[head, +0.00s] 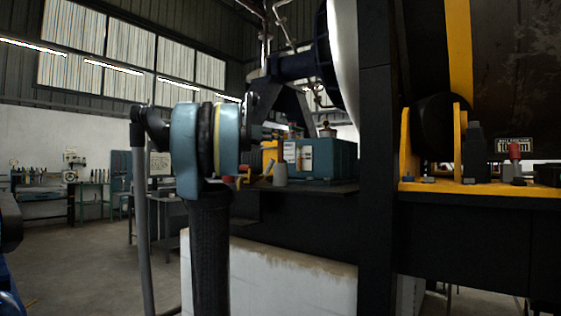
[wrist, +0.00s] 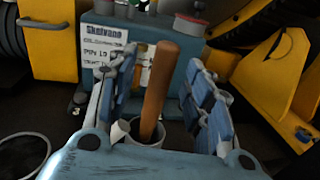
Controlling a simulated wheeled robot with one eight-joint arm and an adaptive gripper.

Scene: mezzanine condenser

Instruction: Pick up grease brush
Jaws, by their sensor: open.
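A brown wooden handle (wrist: 158,85), which looks like the grease brush, stands slightly tilted in a pale cup (wrist: 145,137) in the wrist view. Its lower end is hidden inside the cup. My gripper (wrist: 165,62) is open, with one blue-padded finger on each side of the handle. There is a visible gap between the handle and the right finger; the left finger is closer. In the head view a grey cup (head: 280,174) stands on the dark ledge; my arm covers much of the area beside it, and the gripper is not clear there.
A teal box (head: 318,160) with a white label stands just behind the cup; it also shows in the wrist view (wrist: 120,45). Yellow brackets (wrist: 53,45) flank it. A dark post (head: 376,150) rises right of the ledge (head: 320,188). A wire loop (wrist: 45,150) lies at lower left.

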